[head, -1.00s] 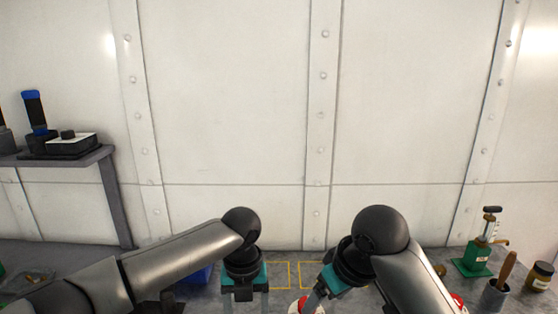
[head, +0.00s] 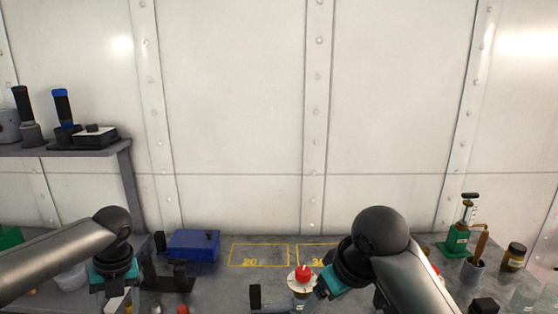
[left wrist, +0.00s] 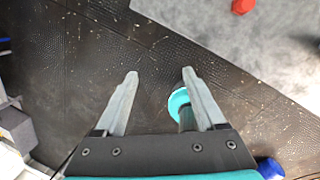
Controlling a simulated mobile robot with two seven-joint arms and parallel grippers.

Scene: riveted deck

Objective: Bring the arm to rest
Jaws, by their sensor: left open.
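My left gripper (head: 115,300) is at the lower left of the head view, over the left part of the bench, its lower end near the picture's bottom edge. The left wrist view shows its two fingers (left wrist: 160,78) apart with nothing between them, above a dark patterned floor. A teal and grey round part (left wrist: 182,108) shows behind the right finger. My right gripper (head: 318,297) hangs from the arm at the lower right of the head view, beside a white round piece with a red knob (head: 302,275). Its fingertips are too hidden to judge.
A blue box (head: 192,245) and yellow marked outlines (head: 259,255) are on the bench. A shelf (head: 70,150) holds dark-handled tools at left. The bench edge (left wrist: 215,60) crosses the left wrist view.

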